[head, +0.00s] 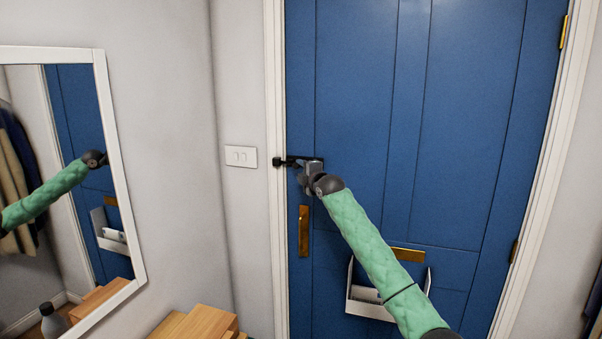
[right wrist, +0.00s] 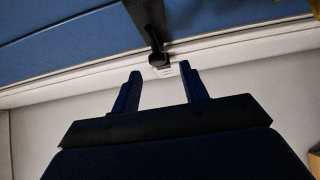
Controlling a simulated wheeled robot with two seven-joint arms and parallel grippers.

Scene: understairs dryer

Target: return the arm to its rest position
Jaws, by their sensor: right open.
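My right arm, in a quilted green sleeve, reaches up from the lower right in the head view. Its gripper (head: 300,170) is beside a black latch (head: 279,162) at the left edge of the blue door (head: 370,100). In the right wrist view the two fingers (right wrist: 160,72) stand apart with nothing held between them. The latch (right wrist: 156,48) shows just beyond the fingertips; whether they touch it I cannot tell. The door looks closed against its frame. My left gripper is not in view.
A white-framed mirror (head: 126,190) hangs at left and reflects my arm. A light switch (head: 241,156) is on the wall. A brass plate (head: 303,230) and a white letter basket (head: 372,308) are on the door. A wooden piece (head: 205,325) stands low in front.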

